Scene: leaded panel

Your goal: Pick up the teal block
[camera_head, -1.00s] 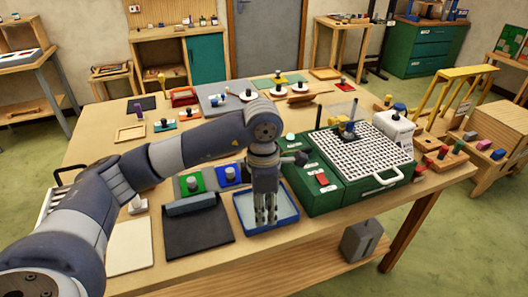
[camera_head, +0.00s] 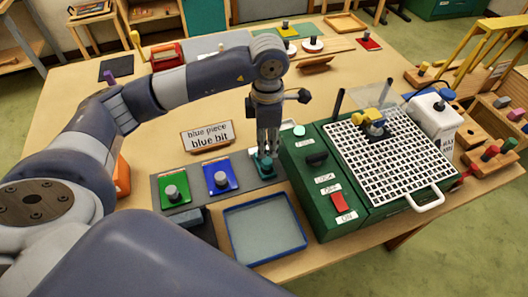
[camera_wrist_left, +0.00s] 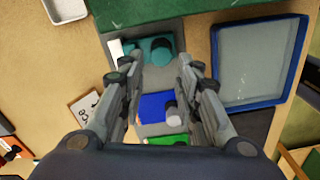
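The teal block (camera_head: 264,168) sits beside the green machine, in line with the green and blue pieces, and is partly hidden by my left gripper. My left gripper (camera_head: 267,148) points down just above it. In the left wrist view the teal block (camera_wrist_left: 153,49), with a round knob, shows past and between the fingertips. The left gripper (camera_wrist_left: 155,68) is open there, its fingers apart with nothing held. I cannot tell whether a finger touches the block. My right gripper is not in view.
A blue piece (camera_head: 220,177) and a green piece (camera_head: 173,193) stand left of the teal block. A blue-rimmed tray (camera_head: 293,249) lies in front. The green machine (camera_head: 318,194) with a white grid is close on the right.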

